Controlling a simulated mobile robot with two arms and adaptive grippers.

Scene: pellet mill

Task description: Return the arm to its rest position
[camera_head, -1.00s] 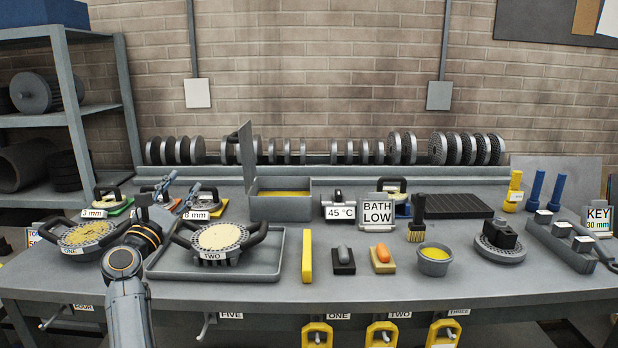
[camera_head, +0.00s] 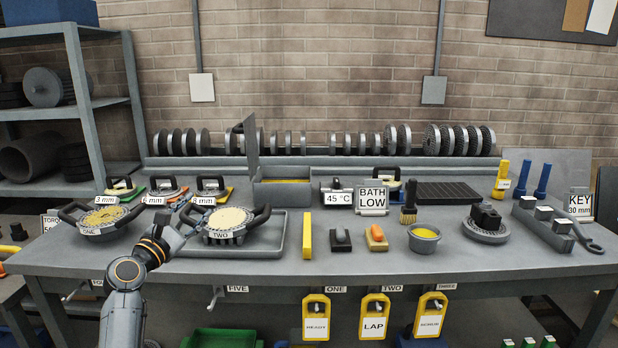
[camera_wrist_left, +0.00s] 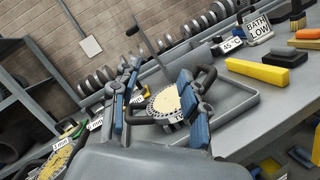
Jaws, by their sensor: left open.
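My left arm comes in from the lower left in the head view. Its gripper (camera_head: 186,212) is over the front left of the bench, between die ONE (camera_head: 103,217) and die TWO (camera_head: 229,219). In the left wrist view the blue-padded fingers (camera_wrist_left: 158,88) are spread apart, with nothing held between them. Die TWO (camera_wrist_left: 165,103) shows beyond and between the fingers there; I cannot tell whether they touch it. Die TWO sits in a grey tray (camera_head: 276,240), its face covered with pale yellow material. My right gripper is not in view.
A grey bath box (camera_head: 282,194) with raised lid stands behind the tray. A yellow bar (camera_head: 307,236), small blocks and a yellow-filled bowl (camera_head: 424,236) lie to the right. Yellow tags (camera_head: 374,315) hang below the front edge. A shelf (camera_head: 70,110) stands at left.

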